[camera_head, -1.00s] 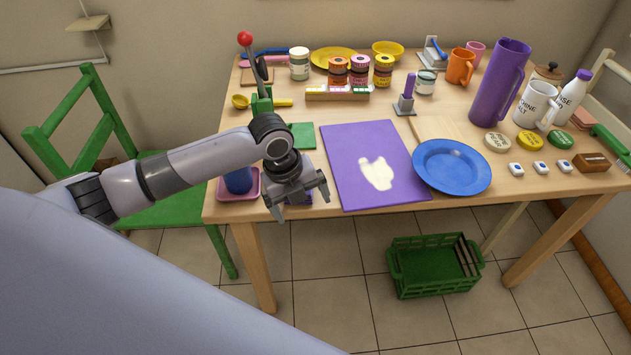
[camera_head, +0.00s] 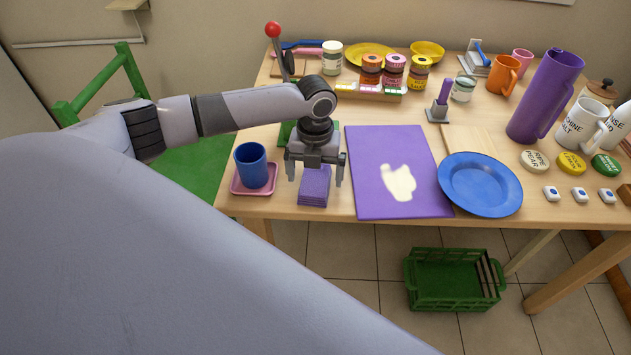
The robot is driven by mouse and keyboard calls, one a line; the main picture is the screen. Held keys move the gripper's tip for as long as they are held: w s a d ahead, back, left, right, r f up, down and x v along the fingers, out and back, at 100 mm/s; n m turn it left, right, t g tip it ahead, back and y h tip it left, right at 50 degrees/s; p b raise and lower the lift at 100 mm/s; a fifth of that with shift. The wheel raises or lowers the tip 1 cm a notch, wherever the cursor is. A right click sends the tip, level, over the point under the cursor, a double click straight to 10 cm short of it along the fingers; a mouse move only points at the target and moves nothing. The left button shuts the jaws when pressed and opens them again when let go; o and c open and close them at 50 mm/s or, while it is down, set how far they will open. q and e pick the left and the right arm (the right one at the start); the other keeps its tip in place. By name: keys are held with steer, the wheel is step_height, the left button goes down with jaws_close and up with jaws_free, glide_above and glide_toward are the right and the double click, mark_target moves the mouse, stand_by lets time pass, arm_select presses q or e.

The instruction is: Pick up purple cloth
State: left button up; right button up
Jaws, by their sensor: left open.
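The purple cloth (camera_head: 314,188) is a small folded stack lying on the table, between the pink tray and the purple board. My left gripper (camera_head: 315,177) points down over it, with its two fingers apart, one on each side of the cloth in the picture. The fingertips appear near the cloth's upper part; I cannot tell whether they touch it. The gripper body hides the cloth's back edge. My right gripper is not in view.
A blue cup (camera_head: 251,165) on a pink tray (camera_head: 256,189) stands close left of the gripper. A purple board (camera_head: 375,160) with a pale patch lies close right, then a blue plate (camera_head: 480,185). Jars (camera_head: 395,72) stand behind. A green crate (camera_head: 455,280) is on the floor.

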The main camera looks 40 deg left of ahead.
mark_target(315, 176)
arm_select(q)
steer(key=shift+f, duration=0.35)
steer(key=c, duration=1.1)
steer(key=shift+r, duration=0.15)
step_height(315, 176, up, 20)
steer(key=shift+f+p, duration=0.1)
steer(key=shift+p, duration=0.45)
